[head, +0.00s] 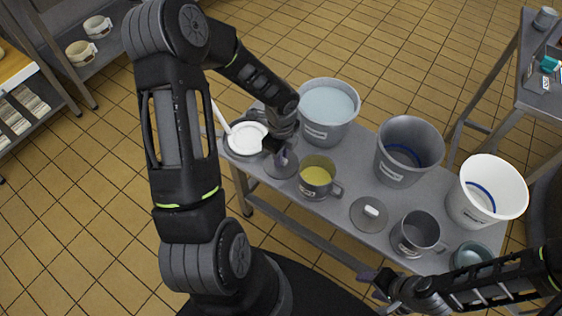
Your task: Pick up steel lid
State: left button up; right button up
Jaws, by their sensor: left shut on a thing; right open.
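A round grey steel lid (290,170) lies under my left gripper (280,156), at the table's left part, between a pan and a steel mug. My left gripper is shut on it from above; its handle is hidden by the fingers. I cannot tell whether the lid touches the table. A second round grey lid (362,222) with a white handle lies flat on the table, right of the mug. My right gripper (378,280) is open and empty, in front of the table's near edge.
The grey table (340,199) also holds a pan with white contents (248,138), a bucket of pale liquid (327,105), a mug of yellow liquid (315,180), an empty grey bucket (408,150), a white bucket (487,190), a steel mug (416,235) and a small bowl (473,256).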

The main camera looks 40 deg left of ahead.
pick_arm(q)
grip_shut()
jog(key=shift+r, duration=0.2)
notch_tip(320, 180, up, 10)
jog(key=p, duration=0.1)
jog(key=shift+f+p, duration=0.2)
jog(key=shift+p, duration=0.15)
pick_arm(e)
jog(key=shift+r, duration=0.9)
